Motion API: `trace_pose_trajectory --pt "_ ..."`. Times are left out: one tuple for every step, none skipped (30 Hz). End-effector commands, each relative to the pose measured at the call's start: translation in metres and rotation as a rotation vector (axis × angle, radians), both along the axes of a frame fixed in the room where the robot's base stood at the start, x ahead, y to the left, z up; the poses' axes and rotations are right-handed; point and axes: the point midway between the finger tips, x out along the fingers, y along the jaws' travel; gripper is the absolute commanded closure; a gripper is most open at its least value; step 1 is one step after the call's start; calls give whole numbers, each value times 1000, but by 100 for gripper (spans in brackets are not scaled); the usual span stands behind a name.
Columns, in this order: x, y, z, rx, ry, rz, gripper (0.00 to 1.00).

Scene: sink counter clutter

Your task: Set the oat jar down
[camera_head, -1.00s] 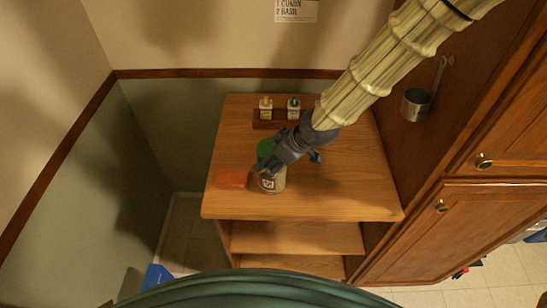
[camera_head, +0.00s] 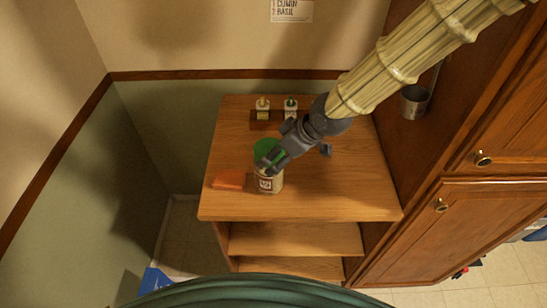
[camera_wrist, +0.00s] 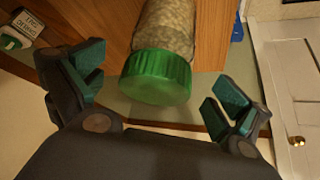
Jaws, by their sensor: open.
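The oat jar (camera_head: 268,183) has a green lid, a clear body and a pale label. It stands upright on the wooden shelf top (camera_head: 335,195), near the front edge. My gripper (camera_head: 268,162) is beside the lid in the head view, partly in front of the jar. In the wrist view, the jar (camera_wrist: 160,65) lies beyond the open fingers of my gripper (camera_wrist: 165,92), with space on both sides of its green lid. The fingers do not touch it there.
An orange-red item (camera_head: 229,181) lies just left of the jar. Two small bottles (camera_head: 262,108) stand in a wooden rack at the back. A tall wooden cabinet (camera_head: 440,190) bounds the right side, with a metal cup (camera_head: 414,101) hanging on it. The shelf's right part is clear.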

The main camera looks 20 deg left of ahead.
Motion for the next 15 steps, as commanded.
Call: trace_pose_trajectory --pt "0 -3 5 4 -2 -2 0" --pt "-1 -5 8 2 -2 -1 0" --pt "-2 -8 12 3 -2 -2 0" --pt "-2 -10 15 4 -2 -2 0" --pt "-3 -11 18 4 -2 -2 0" --pt "-3 -14 23 3 -1 -1 0" --pt "-4 -16 26 3 -2 -2 0" --pt "-4 -18 28 4 -2 -3 0" --pt "-5 -20 32 3 -2 -2 0" --pt "-5 -22 35 3 -1 -3 0" --pt "-6 -24 38 4 -2 -2 0" --pt "-6 -26 42 3 -2 -2 0" --pt "-7 -28 44 3 -2 -2 0" --pt "-7 -29 47 2 -1 -1 0" --pt "-8 -31 50 3 -1 -1 0"
